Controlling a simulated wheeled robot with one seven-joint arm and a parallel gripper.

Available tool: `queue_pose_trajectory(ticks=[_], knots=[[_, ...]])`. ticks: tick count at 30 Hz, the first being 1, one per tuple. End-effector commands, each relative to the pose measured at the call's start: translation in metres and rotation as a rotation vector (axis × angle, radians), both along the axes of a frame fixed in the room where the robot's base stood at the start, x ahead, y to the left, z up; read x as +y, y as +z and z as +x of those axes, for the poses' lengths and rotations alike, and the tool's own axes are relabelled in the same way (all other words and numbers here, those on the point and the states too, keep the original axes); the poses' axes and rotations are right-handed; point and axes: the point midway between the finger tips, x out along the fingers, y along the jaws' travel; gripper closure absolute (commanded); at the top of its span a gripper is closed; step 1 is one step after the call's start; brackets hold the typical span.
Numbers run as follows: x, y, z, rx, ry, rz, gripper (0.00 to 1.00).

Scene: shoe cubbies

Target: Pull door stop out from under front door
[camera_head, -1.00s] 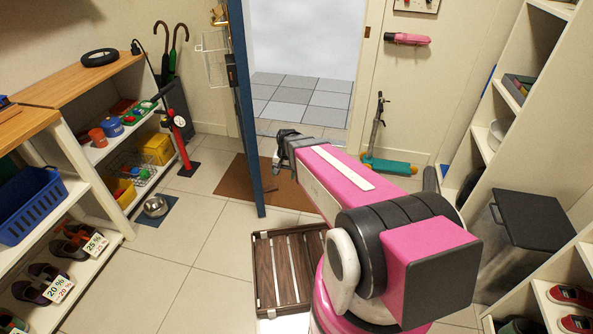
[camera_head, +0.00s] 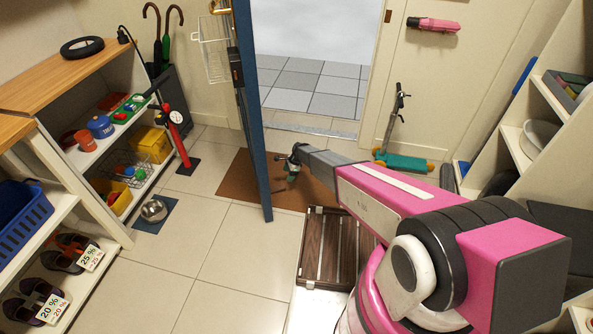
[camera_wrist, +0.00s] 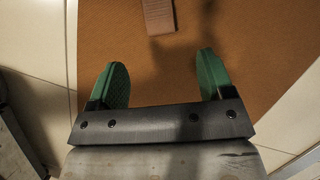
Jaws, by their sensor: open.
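The front door (camera_head: 255,130) stands open, seen nearly edge-on as a tall dark blue panel over the brown mat. My gripper (camera_head: 293,172) is low over the mat, just right of the door's lower end. In the wrist view my gripper (camera_wrist: 162,82) is open, with green pads apart and nothing between them. A brown ridged piece, apparently the door stop (camera_wrist: 158,14), lies on the mat ahead of the fingertips, near the top edge and apart from them. Its far end is cut off there. I cannot make out the door stop in the head view.
The brown mat (camera_head: 235,180) lies before the open doorway. A slatted wooden piece (camera_head: 328,245) is below my arm. A scooter (camera_head: 400,160) stands right of the doorway. A red pump (camera_head: 177,125) and a metal bowl (camera_head: 153,210) are left. Tiled floor between is clear.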

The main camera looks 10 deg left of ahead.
Motion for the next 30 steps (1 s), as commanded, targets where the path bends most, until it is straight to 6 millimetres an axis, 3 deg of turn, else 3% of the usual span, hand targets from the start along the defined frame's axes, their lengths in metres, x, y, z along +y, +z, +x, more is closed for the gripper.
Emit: queue_pose_trajectory(ticks=[8,21,30], knots=[[0.008,-0.02,-0.003,0.0,0.001,0.0,0.26],[0.032,-0.085,-0.013,0.0,0.002,0.0,0.26],[0.037,-0.098,-0.016,-0.001,0.002,0.0,0.26]])
